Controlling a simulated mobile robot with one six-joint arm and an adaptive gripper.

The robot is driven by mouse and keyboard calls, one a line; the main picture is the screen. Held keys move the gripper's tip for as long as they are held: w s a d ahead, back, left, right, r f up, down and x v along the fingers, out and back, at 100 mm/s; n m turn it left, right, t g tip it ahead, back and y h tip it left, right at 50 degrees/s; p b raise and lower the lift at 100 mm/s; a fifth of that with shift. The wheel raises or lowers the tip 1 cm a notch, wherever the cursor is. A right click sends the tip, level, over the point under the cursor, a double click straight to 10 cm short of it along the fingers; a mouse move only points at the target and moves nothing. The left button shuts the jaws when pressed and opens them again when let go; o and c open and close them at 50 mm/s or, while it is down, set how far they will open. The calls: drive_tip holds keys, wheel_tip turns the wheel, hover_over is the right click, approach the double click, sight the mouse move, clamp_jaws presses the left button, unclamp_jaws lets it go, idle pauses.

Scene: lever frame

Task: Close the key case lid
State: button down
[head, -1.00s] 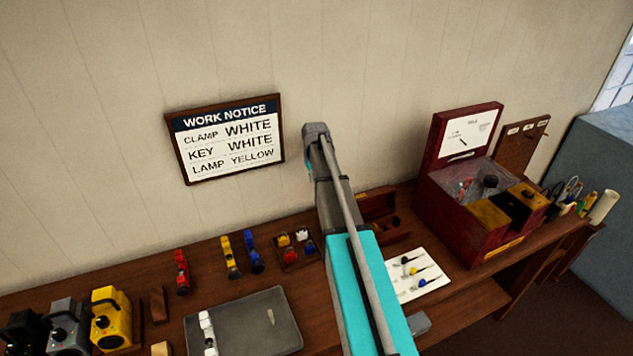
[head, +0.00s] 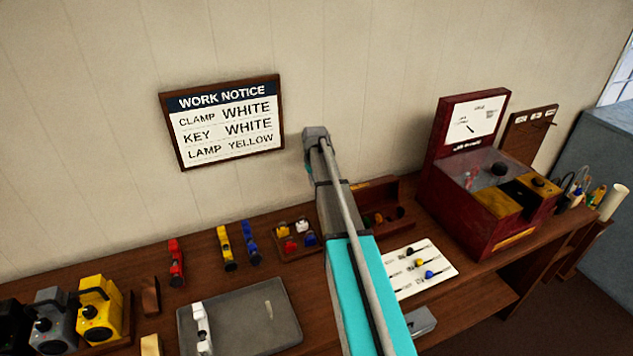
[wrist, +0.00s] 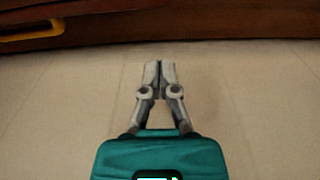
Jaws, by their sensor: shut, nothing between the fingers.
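In the head view a small wooden case (head: 405,212), apparently the key case, stands against the wall behind my arm. Its lid (head: 377,189) looks raised at the back, and dark round recesses show inside. My arm covers its left part. My gripper (wrist: 159,68) shows in the wrist view with its fingers together and nothing between them. It is over a plain cream surface, apart from the dark wooden edge (wrist: 200,27) at the top. In the head view my arm hides the fingers, so their distance from the lid cannot be told.
A red box (head: 470,195) with its lid up stands right of the case. A white card (head: 405,284) with several coloured knobs lies in front. A grey tray (head: 250,335) and coloured clamps (head: 226,248) are left. The work notice (head: 222,122) hangs on the wall.

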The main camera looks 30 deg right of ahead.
drive_tip(key=shift+s+a+f, duration=0.1)
drive_tip(key=shift+s+f, duration=0.15)
drive_tip(key=shift+s, duration=0.7)
drive_tip(key=shift+s+f, duration=0.2)
drive_tip(key=shift+s, duration=0.7)
